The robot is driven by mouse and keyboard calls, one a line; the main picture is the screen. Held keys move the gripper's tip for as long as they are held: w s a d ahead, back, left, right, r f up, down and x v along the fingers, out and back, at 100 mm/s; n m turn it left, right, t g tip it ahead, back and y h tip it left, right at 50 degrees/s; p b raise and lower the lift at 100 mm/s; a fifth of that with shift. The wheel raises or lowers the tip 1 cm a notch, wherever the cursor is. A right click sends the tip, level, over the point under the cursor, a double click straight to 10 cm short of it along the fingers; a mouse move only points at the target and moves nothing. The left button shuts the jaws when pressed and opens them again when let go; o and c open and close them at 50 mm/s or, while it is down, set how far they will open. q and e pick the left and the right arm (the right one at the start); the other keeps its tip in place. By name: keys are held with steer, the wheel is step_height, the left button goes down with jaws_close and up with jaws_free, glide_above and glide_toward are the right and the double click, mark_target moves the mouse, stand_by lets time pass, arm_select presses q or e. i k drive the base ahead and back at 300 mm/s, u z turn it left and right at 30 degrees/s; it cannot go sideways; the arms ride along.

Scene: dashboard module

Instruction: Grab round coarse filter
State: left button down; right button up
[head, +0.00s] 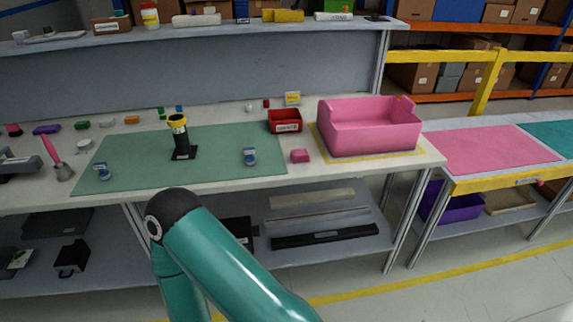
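Two small round blue-and-silver parts lie on the green mat (210,171): one at the left (103,172) and one at the right (249,156). Between them stands an upright black cylinder with a yellow top (180,136) on a black base. I cannot tell for sure which of these is the round coarse filter. A teal link of my own arm with a black joint is in the lower middle, in front of the bench. No gripper is in view.
A pink open bin (368,140) stands at the bench's right end. A small red bin (285,127) and a pink block (300,156) are left of it. Small coloured parts line the mat's back left. A shelf (200,36) runs above the bench's rear. A pink-topped table (490,150) stands at right.

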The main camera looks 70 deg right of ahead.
mark_target(249, 160)
steer(key=z, duration=0.05)
steer(key=k, duration=0.55)
steer(key=u, duration=1)
steer(key=i, duration=0.1)
steer(key=z, duration=2.5)
steer(key=i, duration=0.75)
steer(key=z, duration=0.05)
